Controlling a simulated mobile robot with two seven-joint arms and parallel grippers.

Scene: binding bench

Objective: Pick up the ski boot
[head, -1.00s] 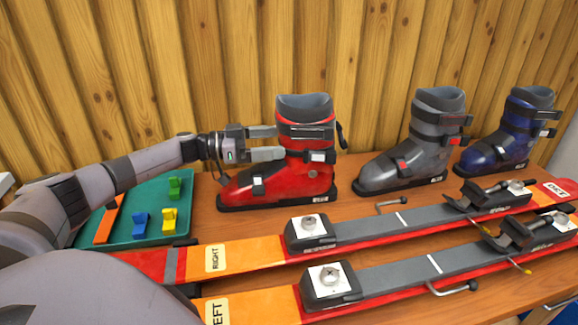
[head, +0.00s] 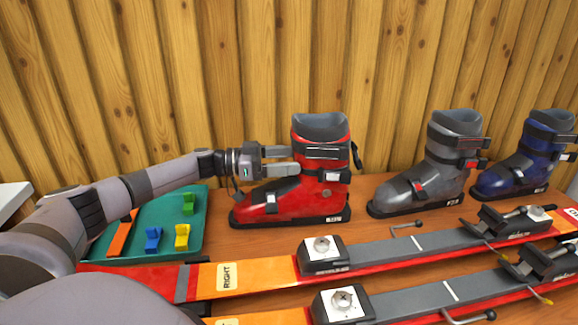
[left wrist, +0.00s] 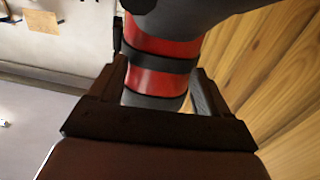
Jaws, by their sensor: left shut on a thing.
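The red ski boot (head: 300,190) stands upright on the bench at the middle of the head view, its toe to the left. My left gripper (head: 290,160) comes in from the left at the boot's upper shaft and is shut on it, one finger on each side. In the left wrist view the red boot shaft (left wrist: 160,70) with its dark straps sits between the two fingers (left wrist: 158,100). A grey ski boot (head: 430,175) and a blue ski boot (head: 525,165) stand to the right. My right gripper is not in view.
Two orange, red and grey skis (head: 400,250) with bindings lie in front of the boots. A green tray (head: 190,235) with small coloured blocks lies left, under my left arm. A wooden plank wall (head: 250,70) stands close behind.

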